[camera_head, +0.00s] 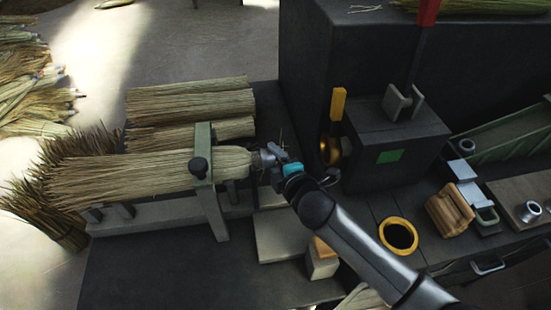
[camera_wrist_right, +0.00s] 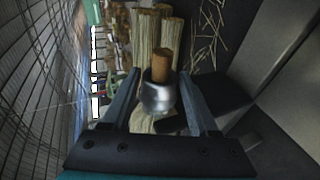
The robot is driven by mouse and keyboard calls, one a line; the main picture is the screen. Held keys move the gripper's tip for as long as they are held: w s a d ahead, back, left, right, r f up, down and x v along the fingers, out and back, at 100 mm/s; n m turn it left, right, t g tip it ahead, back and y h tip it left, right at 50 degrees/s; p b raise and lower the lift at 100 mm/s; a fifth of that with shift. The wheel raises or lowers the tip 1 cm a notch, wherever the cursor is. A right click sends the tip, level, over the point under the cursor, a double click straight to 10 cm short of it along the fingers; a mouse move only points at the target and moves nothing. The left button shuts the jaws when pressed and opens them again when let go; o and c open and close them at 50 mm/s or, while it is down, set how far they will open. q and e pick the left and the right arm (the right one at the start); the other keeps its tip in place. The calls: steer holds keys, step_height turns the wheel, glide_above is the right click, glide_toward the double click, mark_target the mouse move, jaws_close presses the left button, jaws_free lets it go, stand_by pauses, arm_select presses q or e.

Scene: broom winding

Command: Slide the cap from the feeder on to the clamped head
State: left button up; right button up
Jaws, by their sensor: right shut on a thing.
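The clamped head (camera_head: 130,178) is a long straw bundle lying level, its narrow end to the right. A grey-green clamp (camera_head: 204,160) with a dark knob stands across it. My right gripper (camera_head: 273,155) is at that narrow end, shut on a small silvery cap (camera_head: 265,157). In the right wrist view the cap (camera_wrist_right: 157,97) sits between the two fingers. A brown cylindrical piece (camera_wrist_right: 161,66) shows just beyond it, with straw behind. I cannot tell whether the cap is around the head's end or only against it. My left gripper is not in view.
Loose straw bundles (camera_head: 190,103) lie behind the clamped head. A dark box (camera_head: 395,135) with a green patch stands right of the gripper. A yellow-rimmed hole (camera_head: 398,236), a ribbed wooden block (camera_head: 449,209), a silvery ring (camera_head: 530,211) and a green chute (camera_head: 515,133) are farther right.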

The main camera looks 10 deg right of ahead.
steer(key=o, duration=1.4)
steer(key=shift+p+v, duration=1.4)
steer(key=shift+v, duration=6.25)
steer(key=shift+w+d, duration=0.1)
